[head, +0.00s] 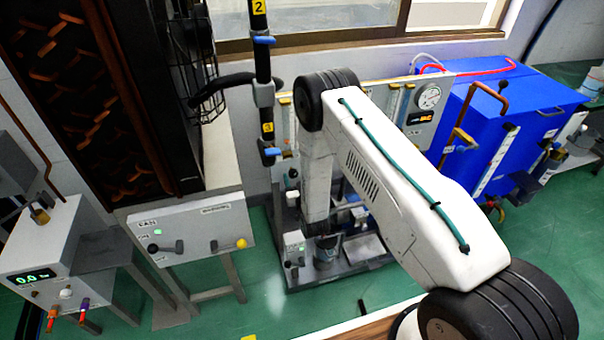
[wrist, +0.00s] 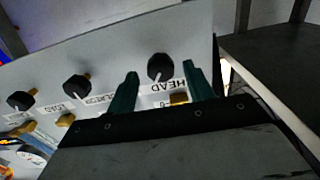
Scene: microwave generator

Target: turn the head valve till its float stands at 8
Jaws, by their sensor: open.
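The head valve is a round black knob (wrist: 160,67) with a white pointer line, on a pale panel (wrist: 120,48) above the label HEAD in the wrist view. My gripper (wrist: 160,68) is open, its two green fingers standing apart on either side of this knob. I cannot tell whether either finger touches it. My arm hides the gripper in the head view. I cannot make out the head valve's float or its scale in either view.
Two more black knobs, one near (wrist: 76,85) and one farther left (wrist: 20,100), sit on the same panel. A dark surface (wrist: 280,70) lies at right. In the head view, a blue cabinet (head: 480,100) and a round gauge (head: 429,97) stand behind my arm.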

